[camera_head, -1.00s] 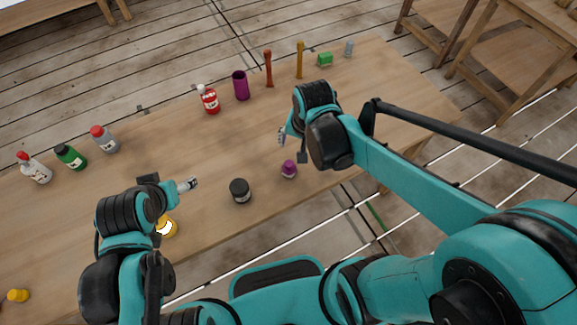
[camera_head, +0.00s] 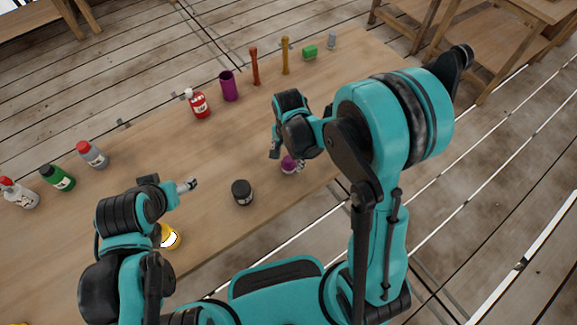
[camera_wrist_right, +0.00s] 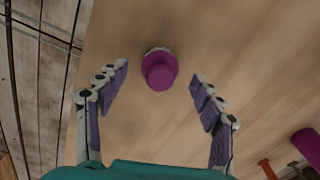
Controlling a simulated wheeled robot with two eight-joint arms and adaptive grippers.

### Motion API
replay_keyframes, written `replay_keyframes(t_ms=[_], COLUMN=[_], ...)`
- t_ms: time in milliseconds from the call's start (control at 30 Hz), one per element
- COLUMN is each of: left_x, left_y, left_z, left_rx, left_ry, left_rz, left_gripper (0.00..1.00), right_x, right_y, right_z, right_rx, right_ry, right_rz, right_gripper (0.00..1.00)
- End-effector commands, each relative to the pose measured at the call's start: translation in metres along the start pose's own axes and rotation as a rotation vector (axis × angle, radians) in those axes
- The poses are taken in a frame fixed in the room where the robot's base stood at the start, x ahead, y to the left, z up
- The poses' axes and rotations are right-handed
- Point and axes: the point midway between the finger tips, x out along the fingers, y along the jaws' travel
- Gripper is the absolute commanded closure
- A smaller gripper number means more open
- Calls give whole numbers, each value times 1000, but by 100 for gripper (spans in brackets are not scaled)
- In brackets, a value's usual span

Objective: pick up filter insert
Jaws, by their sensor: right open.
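A small purple knobbed piece (camera_head: 288,166), which I take to be the filter insert, stands on the wooden table near its front edge. In the right wrist view the purple piece (camera_wrist_right: 160,70) shows a round top over a wider base, between the fingertips and apart from them. My right gripper (camera_wrist_right: 160,78) is open and empty, with one finger on each side of it. In the head view my right gripper (camera_head: 287,156) hangs just over the piece and partly hides it. My left gripper (camera_head: 188,185) is over the table at the left; its opening is unclear.
A black jar (camera_head: 242,193) stands left of the purple piece, and a yellow item (camera_head: 170,238) is by my left arm. A purple cup (camera_head: 229,86), a red bottle (camera_head: 199,104) and several other items line the far side.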

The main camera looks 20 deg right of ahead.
Motion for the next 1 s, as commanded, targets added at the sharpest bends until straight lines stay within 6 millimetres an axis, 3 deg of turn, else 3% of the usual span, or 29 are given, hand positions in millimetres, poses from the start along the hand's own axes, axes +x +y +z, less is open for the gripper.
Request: replay_keyframes(t_ms=[100, 333, 500, 1000], left_x=[6, 5, 5, 2], left_y=[0, 0, 0, 0], left_z=[5, 4, 4, 1], left_rx=[0, 0, 0, 0], left_ry=[0, 0, 0, 0], left_rz=[0, 0, 0, 0], left_gripper=[28, 28, 28, 28], right_x=[17, 16, 16, 8], right_y=[0, 0, 0, 0], right_z=[0, 0, 0, 0], right_rx=[0, 0, 0, 0], right_ry=[0, 0, 0, 0], right_rz=[0, 0, 0, -1], right_gripper=[33, 36, 75, 79])
